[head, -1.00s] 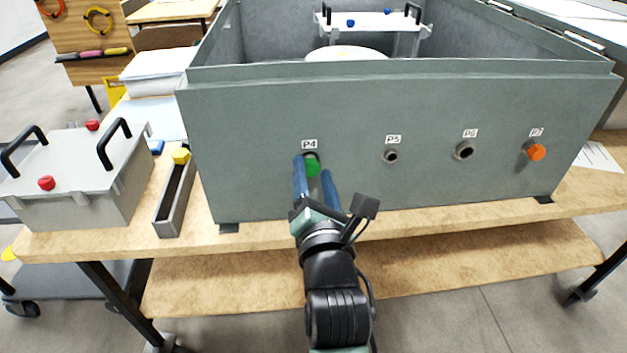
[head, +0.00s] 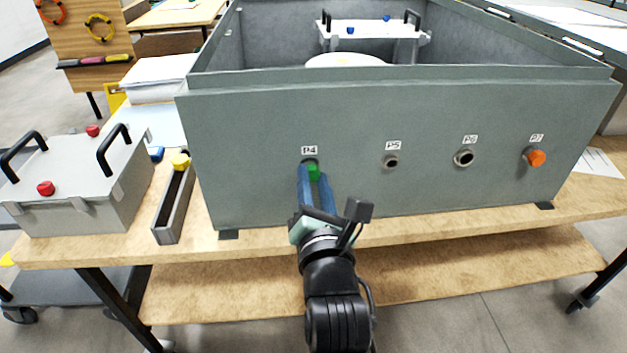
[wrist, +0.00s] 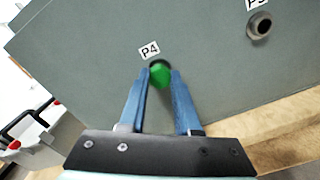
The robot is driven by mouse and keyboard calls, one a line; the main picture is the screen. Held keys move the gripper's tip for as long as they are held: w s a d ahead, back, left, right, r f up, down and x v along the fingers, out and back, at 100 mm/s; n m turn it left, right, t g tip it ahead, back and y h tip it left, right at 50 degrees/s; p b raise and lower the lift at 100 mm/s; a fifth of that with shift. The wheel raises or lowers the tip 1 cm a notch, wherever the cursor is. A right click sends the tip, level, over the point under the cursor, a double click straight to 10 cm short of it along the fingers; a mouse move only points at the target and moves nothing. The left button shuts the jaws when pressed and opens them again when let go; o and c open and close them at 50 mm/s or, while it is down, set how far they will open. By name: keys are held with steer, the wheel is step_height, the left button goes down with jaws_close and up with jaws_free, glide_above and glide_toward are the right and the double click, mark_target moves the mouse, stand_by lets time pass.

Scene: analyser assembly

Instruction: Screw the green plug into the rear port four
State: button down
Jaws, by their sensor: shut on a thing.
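The green plug (head: 313,172) is at the port labelled P4 on the grey box wall (head: 260,130), just under the P4 label (head: 309,150). The green plug also shows in the wrist view (wrist: 161,77), in front of the dark ring of port four (wrist: 160,64). My gripper (head: 315,176) is shut on the green plug, with one blue finger on each side of it. In the wrist view my gripper (wrist: 161,82) points at the wall. How deep the plug sits in the port is hidden by the plug and fingers.
To the right are open ports P5 (head: 391,162) and P6 (head: 464,158), and an orange plug (head: 537,158) at P7. A narrow tray (head: 167,220) with a yellow plug (head: 180,161) and a grey case (head: 75,205) stand left of the box. The bench front is clear.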

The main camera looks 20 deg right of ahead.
steer(key=m+p, duration=0.1)
steer(key=m, duration=0.5)
steer(key=m+p, duration=0.2)
steer(key=m, duration=0.3)
steer(key=m+p, duration=0.1)
steer(key=m, duration=0.5)
steer(key=shift+f+m+p, duration=0.1)
steer(key=shift+m+p, duration=0.3)
steer(key=m+p, duration=0.1)
steer(key=m, duration=0.1)
steer(key=shift+m, duration=0.4)
steer(key=m, duration=0.3)
steer(key=shift+f+p, duration=0.2)
steer(key=shift+p, duration=0.2)
steer(key=c, duration=0.7)
jaws_free()
steer(key=shift+c, duration=0.2)
